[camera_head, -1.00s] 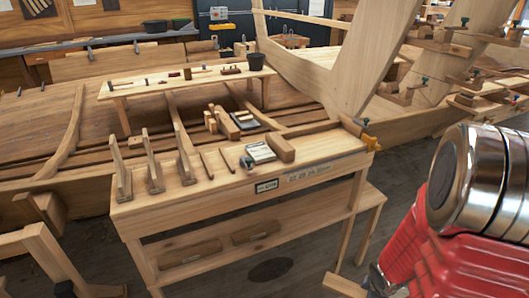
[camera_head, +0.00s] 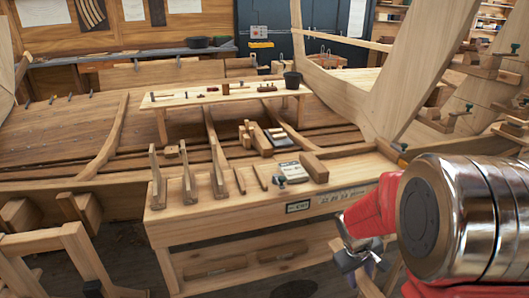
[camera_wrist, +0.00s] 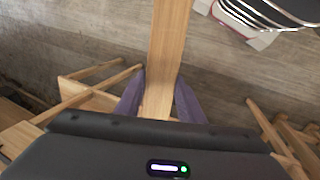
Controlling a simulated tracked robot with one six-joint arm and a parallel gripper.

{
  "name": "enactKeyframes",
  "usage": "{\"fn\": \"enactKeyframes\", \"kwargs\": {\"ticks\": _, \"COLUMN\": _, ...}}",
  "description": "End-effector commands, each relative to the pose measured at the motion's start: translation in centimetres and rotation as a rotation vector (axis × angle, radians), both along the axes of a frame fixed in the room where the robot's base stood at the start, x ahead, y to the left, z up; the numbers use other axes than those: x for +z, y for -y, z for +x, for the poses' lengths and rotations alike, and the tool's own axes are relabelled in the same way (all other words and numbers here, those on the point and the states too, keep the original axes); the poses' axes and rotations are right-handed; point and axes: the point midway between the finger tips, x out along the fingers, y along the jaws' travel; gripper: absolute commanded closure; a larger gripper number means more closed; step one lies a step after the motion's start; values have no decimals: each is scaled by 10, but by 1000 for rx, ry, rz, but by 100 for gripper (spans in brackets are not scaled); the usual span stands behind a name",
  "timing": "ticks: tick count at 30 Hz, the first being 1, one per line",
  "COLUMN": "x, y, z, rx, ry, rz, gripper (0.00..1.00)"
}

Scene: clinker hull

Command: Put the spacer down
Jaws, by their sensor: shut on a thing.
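My gripper (camera_wrist: 160,92) is shut on a long, flat, pale wooden piece, the spacer (camera_wrist: 170,40), in the wrist view. The dark purple fingers press its two sides, and it runs up out of the top of the picture. Grey floor boards show behind it. In the head view my gripper (camera_head: 362,258) is at the lower right, in front of the workbench (camera_head: 235,208) and lower than its top.
On the bench stand several upright wooden pieces (camera_head: 188,178) at the left. The front strip of the bench top is mostly clear. A low shelf (camera_head: 265,262) runs below.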

Motion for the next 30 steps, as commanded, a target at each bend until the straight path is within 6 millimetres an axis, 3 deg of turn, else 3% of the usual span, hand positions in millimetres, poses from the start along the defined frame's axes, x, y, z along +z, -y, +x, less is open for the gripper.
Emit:
{"fn": "enactKeyframes", "kwargs": {"ticks": 3, "x": 15, "y": -17, "z": 24, "rx": -90, "ry": 3, "rz": 0, "gripper": 100}}
{"fn": "enactKeyframes", "kwargs": {"ticks": 12, "x": 44, "y": -47, "z": 68, "rx": -291, "ry": 1, "rz": 0, "gripper": 100}}
{"fn": "enactKeyframes", "kwargs": {"ticks": 18, "x": 51, "y": -55, "z": 79, "rx": -345, "ry": 0, "rz": 0, "gripper": 100}}
{"fn": "enactKeyframes", "kwargs": {"ticks": 30, "x": 54, "y": -52, "z": 78, "rx": -345, "ry": -1, "rz": 2, "gripper": 100}}
